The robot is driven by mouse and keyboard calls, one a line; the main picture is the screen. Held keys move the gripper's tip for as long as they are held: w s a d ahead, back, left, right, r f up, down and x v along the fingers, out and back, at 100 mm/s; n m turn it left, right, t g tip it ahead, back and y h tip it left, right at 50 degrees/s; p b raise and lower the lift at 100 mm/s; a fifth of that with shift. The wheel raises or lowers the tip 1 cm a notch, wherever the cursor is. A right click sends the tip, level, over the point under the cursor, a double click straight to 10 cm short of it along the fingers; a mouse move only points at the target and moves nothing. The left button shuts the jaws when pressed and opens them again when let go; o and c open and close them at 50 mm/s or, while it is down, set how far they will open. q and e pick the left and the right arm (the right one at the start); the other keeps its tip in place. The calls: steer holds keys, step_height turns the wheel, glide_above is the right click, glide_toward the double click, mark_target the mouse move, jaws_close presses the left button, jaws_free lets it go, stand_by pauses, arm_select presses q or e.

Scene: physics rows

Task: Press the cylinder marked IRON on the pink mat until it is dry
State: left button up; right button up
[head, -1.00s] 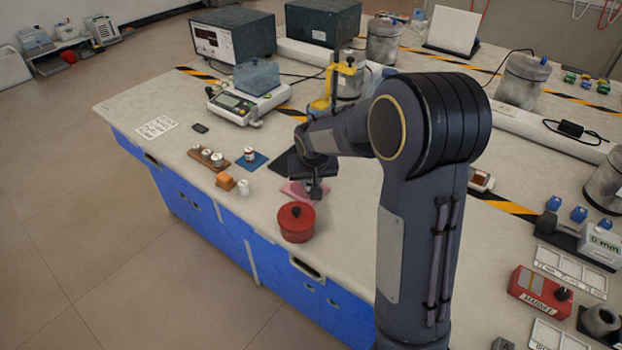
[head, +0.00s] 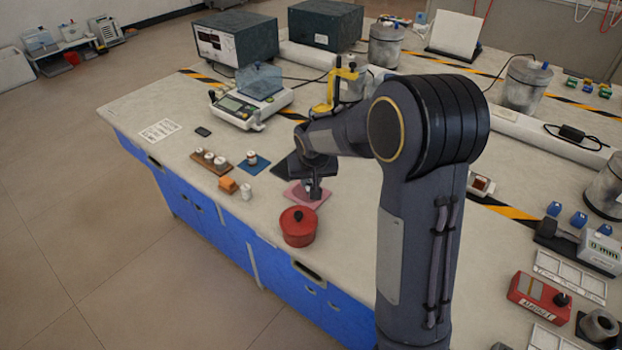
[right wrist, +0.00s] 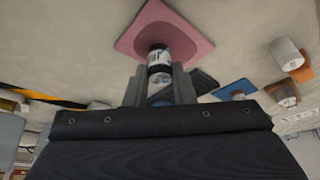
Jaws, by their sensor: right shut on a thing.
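My right gripper (head: 315,189) points down over the pink mat (head: 296,191). In the right wrist view the right gripper (right wrist: 159,88) is shut on a small cylinder (right wrist: 159,57) with a white label and dark bands. The lettering on the label is too small to read for sure. The cylinder's far end is at the pink mat (right wrist: 185,38); I cannot tell whether it touches or hangs just above. In the head view my gripper mostly hides the cylinder. My left gripper is not in view.
A red lidded pot (head: 298,228) stands just in front of the mat. A wooden rack (head: 224,169) with several small cylinders, a blue mat (head: 263,165) bearing a cylinder, an orange block (head: 228,185) and a white cylinder (head: 246,191) stand to the left. A balance (head: 240,108) is behind.

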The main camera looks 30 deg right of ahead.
steer(key=shift+f+b, duration=0.55)
steer(key=shift+f, duration=0.15)
stand_by(1.1)
steer(key=shift+r, duration=0.1)
steer(key=shift+s+d+r+p, duration=0.15)
steer(key=shift+s+r+p, duration=0.15)
steer(key=shift+r+p, duration=0.35)
steer(key=shift+r+p, duration=2)
steer(key=shift+r, duration=0.55)
